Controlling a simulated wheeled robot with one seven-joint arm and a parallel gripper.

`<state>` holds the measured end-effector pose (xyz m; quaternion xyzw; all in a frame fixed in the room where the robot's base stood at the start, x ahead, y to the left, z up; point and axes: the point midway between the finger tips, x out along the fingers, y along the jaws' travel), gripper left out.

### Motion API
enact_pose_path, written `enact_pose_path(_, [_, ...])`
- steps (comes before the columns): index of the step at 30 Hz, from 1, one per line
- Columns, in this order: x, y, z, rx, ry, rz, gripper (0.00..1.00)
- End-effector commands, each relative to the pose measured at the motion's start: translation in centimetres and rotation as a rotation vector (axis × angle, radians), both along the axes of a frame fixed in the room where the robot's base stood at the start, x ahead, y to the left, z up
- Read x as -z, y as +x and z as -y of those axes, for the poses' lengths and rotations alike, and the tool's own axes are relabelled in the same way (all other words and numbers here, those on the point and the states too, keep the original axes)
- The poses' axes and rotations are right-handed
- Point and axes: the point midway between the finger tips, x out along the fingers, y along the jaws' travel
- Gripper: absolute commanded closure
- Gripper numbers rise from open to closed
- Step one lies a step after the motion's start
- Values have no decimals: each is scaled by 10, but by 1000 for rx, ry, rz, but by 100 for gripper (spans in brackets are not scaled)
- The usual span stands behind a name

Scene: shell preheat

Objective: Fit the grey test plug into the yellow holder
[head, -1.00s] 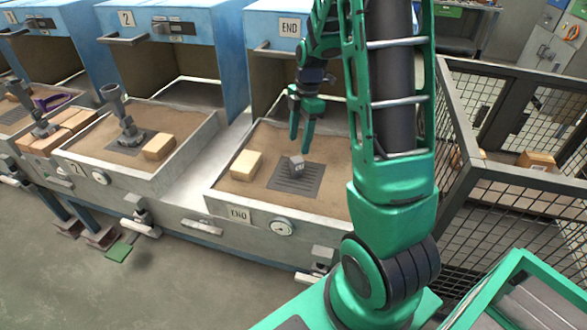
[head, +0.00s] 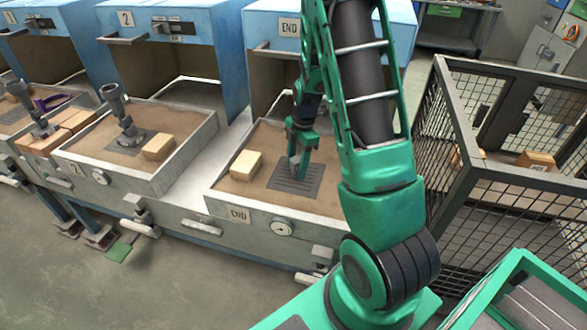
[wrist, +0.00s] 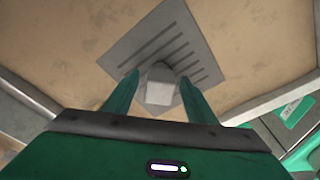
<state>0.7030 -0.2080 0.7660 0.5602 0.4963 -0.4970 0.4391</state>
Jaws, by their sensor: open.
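A small light-grey block, which I take to be the grey test plug (wrist: 160,84), sits on the dark slotted plate (head: 308,182) in the END tray. My gripper (head: 302,166) is lowered over it. In the wrist view, the open fingers of my gripper (wrist: 160,78) stand on either side of the plug with visible gaps. In the head view the fingers hide much of the plug. I cannot make out a yellow holder in either view.
The END tray (head: 218,200) has raised walls, and a pale brick (head: 246,165) lies left of the plate. Tray 2 (head: 190,152) holds a grey pipe piece (head: 127,128) and a brick (head: 158,147). A mesh cage (head: 470,190) stands to the right.

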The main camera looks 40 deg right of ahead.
Motion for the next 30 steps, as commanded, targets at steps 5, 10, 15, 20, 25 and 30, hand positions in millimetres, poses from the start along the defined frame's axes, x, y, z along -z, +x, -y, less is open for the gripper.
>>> enact_pose_path(5, [0, 0, 0, -1, 0, 0, 48])
enact_pose_path(10, [0, 0, 0, -1, 0, 0, 84])
enact_pose_path(15, [0, 0, 0, -1, 0, 0, 97])
enact_pose_path(20, [-1, 0, 0, -1, 0, 1, 97])
enact_pose_path(25, [-8, 1, 0, -1, 0, 2, 97])
enact_pose_path(30, [-31, 1, 0, -2, -1, 4, 97])
